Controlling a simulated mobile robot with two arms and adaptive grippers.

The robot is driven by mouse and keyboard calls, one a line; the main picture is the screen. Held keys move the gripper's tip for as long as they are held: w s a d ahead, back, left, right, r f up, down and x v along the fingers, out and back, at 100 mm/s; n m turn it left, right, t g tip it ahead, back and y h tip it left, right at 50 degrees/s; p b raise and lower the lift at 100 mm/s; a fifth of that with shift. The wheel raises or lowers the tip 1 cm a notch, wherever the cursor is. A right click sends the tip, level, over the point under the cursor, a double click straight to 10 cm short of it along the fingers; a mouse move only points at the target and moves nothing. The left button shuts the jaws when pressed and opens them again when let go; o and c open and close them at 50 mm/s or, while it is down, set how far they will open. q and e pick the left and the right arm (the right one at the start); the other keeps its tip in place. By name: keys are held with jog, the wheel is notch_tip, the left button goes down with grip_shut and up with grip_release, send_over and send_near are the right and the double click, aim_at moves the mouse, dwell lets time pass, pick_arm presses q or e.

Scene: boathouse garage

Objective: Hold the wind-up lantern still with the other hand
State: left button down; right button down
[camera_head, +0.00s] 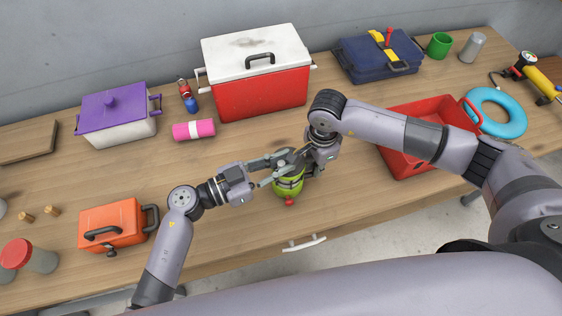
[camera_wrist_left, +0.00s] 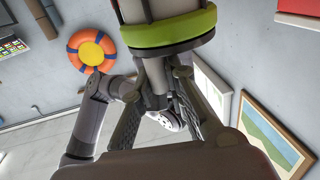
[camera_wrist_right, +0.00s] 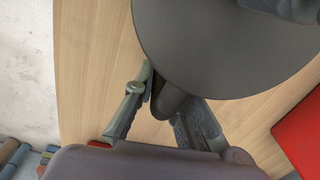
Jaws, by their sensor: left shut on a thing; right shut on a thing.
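The wind-up lantern (camera_head: 289,187), lime green and dark grey with a red knob low on its near side, stands on the wooden workbench in front of me. My left gripper (camera_head: 270,164) reaches it from the left and is shut on it. The left wrist view shows the lantern's green band (camera_wrist_left: 170,32) just beyond the left fingers (camera_wrist_left: 168,90). My right gripper (camera_head: 303,165) is at its right and is shut on it. In the right wrist view its fingers (camera_wrist_right: 168,108) close on a dark grey stub beside a broad grey disc (camera_wrist_right: 215,45). The arms partly hide the lantern's top.
A red open tray (camera_head: 398,166) lies under my right arm. An orange case (camera_head: 112,228) stands left, a pink roll (camera_head: 193,130) and a red cooler (camera_head: 262,92) behind. A purple-lidded pot (camera_head: 115,115) is back left. Bare bench lies between the orange case and the roll.

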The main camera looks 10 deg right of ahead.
pick_arm(q)
jog(key=shift+t, duration=0.3)
jog(key=n+t, duration=0.1)
jog(key=n+t+y, duration=0.1)
jog(key=t, duration=0.1)
jog(key=d+n+t+y, duration=0.1)
jog(key=shift+s, duration=0.4)
jog(key=shift+s+d+n+t+y, duration=0.1)
jog(key=shift+d+n+t+y, duration=0.1)
jog(key=shift+n+t+y, duration=0.7)
jog(key=shift+d+n+t+y, duration=0.15)
jog(key=shift+n+t+y, duration=0.25)
jog(key=shift+n+t, duration=0.5)
jog(key=shift+t, duration=0.3)
jog(key=c, duration=1.6)
grip_release()
jog(key=shift+o, duration=0.2)
jog(key=v, duration=1.2)
